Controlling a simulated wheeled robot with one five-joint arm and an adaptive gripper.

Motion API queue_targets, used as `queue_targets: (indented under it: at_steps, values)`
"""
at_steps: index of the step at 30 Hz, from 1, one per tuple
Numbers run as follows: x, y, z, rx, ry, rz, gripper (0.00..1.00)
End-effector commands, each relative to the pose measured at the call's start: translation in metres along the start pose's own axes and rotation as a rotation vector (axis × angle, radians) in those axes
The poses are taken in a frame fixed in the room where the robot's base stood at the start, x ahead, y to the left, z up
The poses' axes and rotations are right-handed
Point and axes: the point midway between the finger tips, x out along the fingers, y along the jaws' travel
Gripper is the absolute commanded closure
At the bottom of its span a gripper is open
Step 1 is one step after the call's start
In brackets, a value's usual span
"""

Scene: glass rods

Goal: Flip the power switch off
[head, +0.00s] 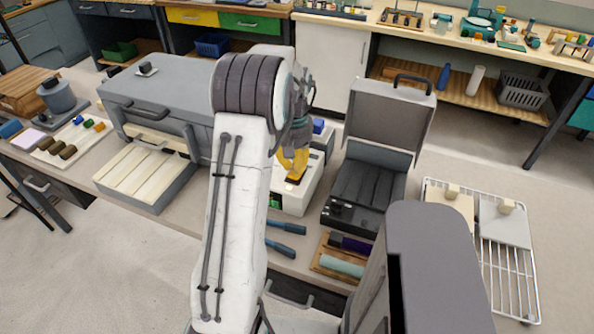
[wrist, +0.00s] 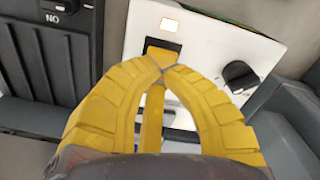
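A white box (wrist: 200,48) has a lit pale indicator (wrist: 169,24), a black knob (wrist: 240,75) and a dark-framed orange-brown patch (wrist: 160,50), perhaps a switch. The box also shows in the head view (head: 293,203). My yellow gripper (wrist: 162,68) is over the box with its fingertips together, just beside the patch; I cannot tell if they touch it. They hide part of the box face. The gripper also shows in the head view (head: 291,170). A small black switch (wrist: 62,5) with an upside-down "ON" label is on the dark grey case at the left.
The dark case (head: 370,185) stands open right of the white box in the head view. A big grey box (head: 160,90) is on the left. Blue-handled tools (head: 285,228) and a wooden tray (head: 318,262) lie in front. A wire rack (head: 515,265) is at right.

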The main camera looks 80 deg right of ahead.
Motion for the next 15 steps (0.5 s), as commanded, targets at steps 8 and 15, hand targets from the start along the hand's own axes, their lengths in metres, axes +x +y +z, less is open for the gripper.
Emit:
queue_targets:
  at_steps: [8,15]
  values:
    - [0.0045,0.0000,0.0001,0.000,0.000,0.000,1.00]
    - [0.0076,0.0000,0.0000,0.000,0.000,0.000,1.00]
